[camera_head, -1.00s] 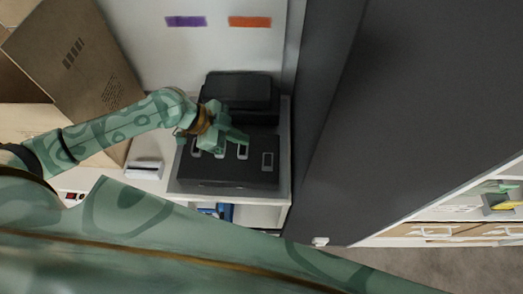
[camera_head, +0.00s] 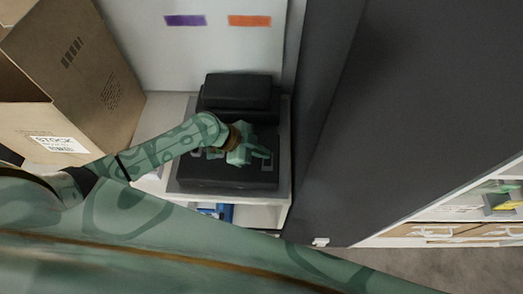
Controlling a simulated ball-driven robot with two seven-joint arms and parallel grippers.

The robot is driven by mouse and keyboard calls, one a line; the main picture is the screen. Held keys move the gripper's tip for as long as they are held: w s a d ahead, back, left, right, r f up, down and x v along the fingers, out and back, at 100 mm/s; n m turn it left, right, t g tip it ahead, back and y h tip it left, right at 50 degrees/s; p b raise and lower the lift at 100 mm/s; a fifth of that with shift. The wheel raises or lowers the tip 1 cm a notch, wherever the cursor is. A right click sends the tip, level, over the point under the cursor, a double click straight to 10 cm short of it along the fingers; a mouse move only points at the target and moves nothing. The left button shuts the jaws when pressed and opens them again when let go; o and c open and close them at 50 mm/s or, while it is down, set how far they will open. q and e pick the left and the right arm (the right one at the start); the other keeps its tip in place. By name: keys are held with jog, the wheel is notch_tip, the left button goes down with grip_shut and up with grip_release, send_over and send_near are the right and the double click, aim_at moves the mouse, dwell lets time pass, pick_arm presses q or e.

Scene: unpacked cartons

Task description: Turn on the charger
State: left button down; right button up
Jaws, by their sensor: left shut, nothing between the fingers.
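The charger (camera_head: 230,175) is a black box-shaped unit on a white shelf top, with a raised black block (camera_head: 238,92) at its back. Light-rimmed slots or switches show on its top face. My left gripper (camera_head: 262,153) is over the right half of that top face, shut and empty, its fingers pointing right. The gripper hides part of the slots, and I cannot tell whether it touches the charger. My right gripper is not in view.
An open cardboard carton (camera_head: 75,75) stands left of the charger. A tall dark panel (camera_head: 400,120) rises close on the right. Blue items (camera_head: 224,211) lie on the shelf below. Purple (camera_head: 185,20) and orange (camera_head: 249,21) strips mark the wall behind.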

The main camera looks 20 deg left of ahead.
pick_arm(q)
jog(key=shift+w+f+b, duration=0.1)
jog(key=shift+f+b, duration=0.3)
jog(key=shift+b, duration=0.15)
jog(key=shift+a+r, duration=0.1)
jog(key=shift+r, duration=0.05)
jog(key=shift+s+p, duration=0.25)
jog(key=shift+p, duration=0.05)
jog(key=shift+s+d+p, duration=0.2)
jog(key=shift+s+p, duration=0.1)
jog(key=shift+s, duration=0.05)
jog(key=shift+s+d+r, duration=0.1)
jog(key=shift+s, duration=0.2)
jog(key=shift+w, duration=0.1)
